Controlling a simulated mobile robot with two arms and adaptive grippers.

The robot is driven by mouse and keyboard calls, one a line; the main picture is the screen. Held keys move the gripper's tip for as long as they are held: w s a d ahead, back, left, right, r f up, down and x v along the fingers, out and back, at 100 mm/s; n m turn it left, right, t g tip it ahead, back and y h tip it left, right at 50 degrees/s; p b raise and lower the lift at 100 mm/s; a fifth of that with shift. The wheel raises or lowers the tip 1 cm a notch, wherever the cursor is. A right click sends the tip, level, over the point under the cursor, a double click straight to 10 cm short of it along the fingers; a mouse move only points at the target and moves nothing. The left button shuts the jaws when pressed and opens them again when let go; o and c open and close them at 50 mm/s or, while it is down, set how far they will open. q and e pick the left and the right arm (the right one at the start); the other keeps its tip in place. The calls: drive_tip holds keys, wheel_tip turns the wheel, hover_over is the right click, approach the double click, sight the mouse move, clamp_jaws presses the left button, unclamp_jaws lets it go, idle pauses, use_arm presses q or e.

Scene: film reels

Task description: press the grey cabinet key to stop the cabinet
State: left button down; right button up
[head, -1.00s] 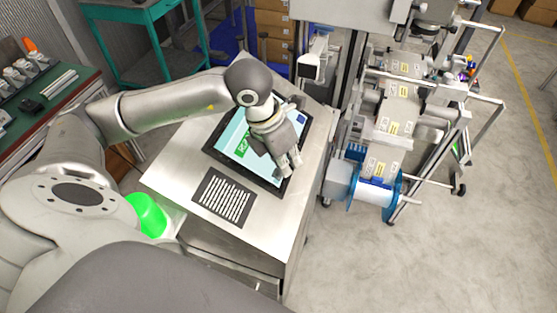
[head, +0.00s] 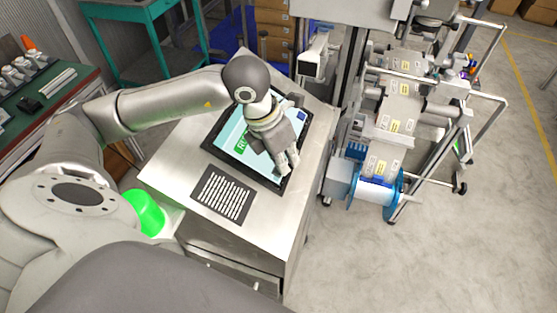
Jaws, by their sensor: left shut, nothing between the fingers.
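The cabinet (head: 180,165) has a sloped metal top with a black-framed touch screen (head: 232,128) on it. The screen is pale with a green area and a small blue area near its right edge. My left gripper (head: 288,170) is shut and empty, with its fingertips over the lower right part of the screen. Whether the tips touch the glass, I cannot tell. No grey key can be made out; the gripper and wrist hide part of the screen. My right gripper is not in view.
A bright green cylinder (head: 144,213) stands at the cabinet's left side. A machine with a blue-flanged reel (head: 377,194) stands close on the right. Grey floor (head: 400,270) is clear at lower right.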

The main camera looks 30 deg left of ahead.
use_arm(q)
drive_tip(key=shift+a+f+b, duration=0.1)
drive_tip(key=shift+f+b, duration=0.15)
drive_tip(key=shift+b, duration=0.05)
drive_tip(key=shift+r, duration=0.2)
idle(0.4)
drive_tip(key=shift+d+r+p, duration=0.4)
drive_tip(key=shift+r+p, duration=0.05)
drive_tip(key=shift+r, duration=0.15)
drive_tip(key=shift+r, duration=0.1)
drive_tip(key=r+p, duration=0.1)
drive_tip(key=d+r+p, duration=0.2)
drive_tip(key=r, duration=0.1)
drive_tip(key=shift+w+d+r, duration=0.1)
drive_tip(key=shift+w+d, duration=0.1)
drive_tip(key=shift+w, duration=0.15)
idle(0.6)
